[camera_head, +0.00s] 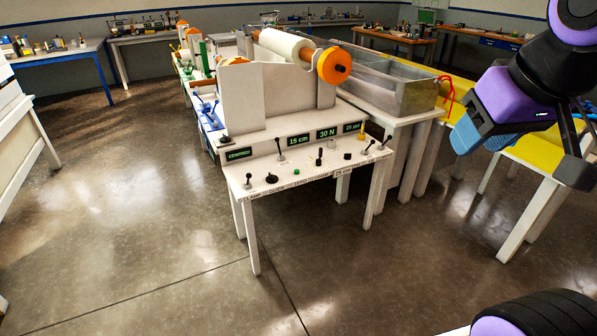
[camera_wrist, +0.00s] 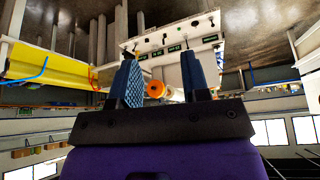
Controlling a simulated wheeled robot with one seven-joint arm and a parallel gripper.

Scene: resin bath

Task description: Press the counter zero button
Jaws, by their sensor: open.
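The white control console (camera_head: 264,190) stands in the middle of the head view, with levers, knobs and buttons on its top. A small green button (camera_head: 296,171) sits near the front edge, between a black knob (camera_head: 271,179) and a small lever (camera_head: 319,157). The label below it is too small to read surely. In the wrist view the console (camera_wrist: 131,47) appears upside down beyond the fingers. My gripper (camera_wrist: 161,72) is open and empty. In the head view my gripper (camera_head: 467,135) hangs at the right, well apart from the console.
Green-lit displays (camera_head: 299,140) line the console's upright panel. Behind it are an orange-ended roller (camera_head: 334,66) and a metal bath (camera_head: 400,90). A yellow-topped table (camera_head: 540,150) stands at the right, near my arm. The floor (camera_head: 150,220) before the console is clear.

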